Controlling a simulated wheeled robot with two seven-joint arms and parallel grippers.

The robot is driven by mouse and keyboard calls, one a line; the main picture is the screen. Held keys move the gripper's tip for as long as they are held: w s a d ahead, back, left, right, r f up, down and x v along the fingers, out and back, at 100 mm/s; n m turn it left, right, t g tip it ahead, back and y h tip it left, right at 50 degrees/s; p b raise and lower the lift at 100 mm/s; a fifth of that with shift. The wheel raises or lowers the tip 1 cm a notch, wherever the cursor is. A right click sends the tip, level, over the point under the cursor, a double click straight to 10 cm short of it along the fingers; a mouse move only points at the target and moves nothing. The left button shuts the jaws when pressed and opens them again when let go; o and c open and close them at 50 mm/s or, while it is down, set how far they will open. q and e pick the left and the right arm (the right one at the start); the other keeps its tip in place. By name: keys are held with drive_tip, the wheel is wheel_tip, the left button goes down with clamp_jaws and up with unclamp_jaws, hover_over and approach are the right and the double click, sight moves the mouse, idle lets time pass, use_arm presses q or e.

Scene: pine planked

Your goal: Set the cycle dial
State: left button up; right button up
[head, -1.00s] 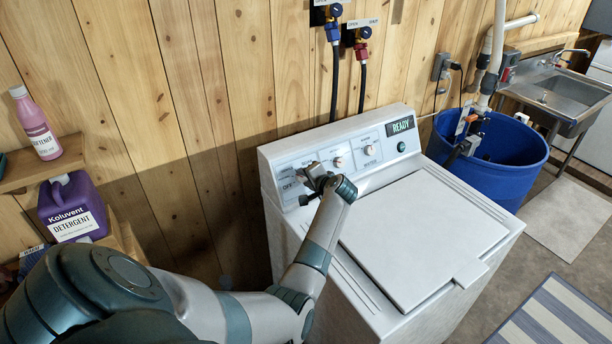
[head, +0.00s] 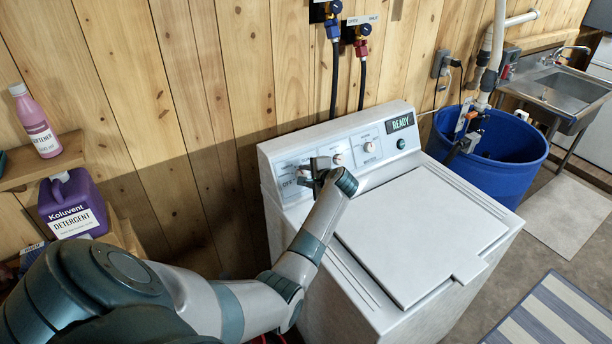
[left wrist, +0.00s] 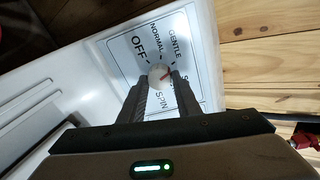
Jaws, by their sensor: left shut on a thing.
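The white washing machine (head: 425,235) has a slanted control panel. The printed words OFF, NORMAL, GENTLE and SPIN ring the dial, and one label is partly hidden by a finger. In the head view the gripper hides the dial. My right gripper is not in view.
Smaller knobs (head: 338,159) (head: 370,147), a READY display (head: 399,122) and a green button (head: 401,144) lie right of the gripper. Hoses hang behind the machine. A blue barrel (head: 500,150) stands to the right. A shelf with purple detergent (head: 72,203) stands left.

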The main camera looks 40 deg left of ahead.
use_arm(q)
drive_tip(key=o, duration=1.1)
drive_tip(key=shift+c, duration=0.2)
drive_tip(key=shift+d, duration=0.1)
drive_tip(key=shift+b+v, duration=0.4)
drive_tip(key=shift+v, duration=0.5)
drive_tip(key=b+v, duration=0.4)
drive_tip(key=v, duration=1.1)
drive_tip(key=shift+r+b, duration=0.15)
drive_tip(key=shift+b, duration=0.25)
drive_tip(key=shift+s+d, duration=0.1)
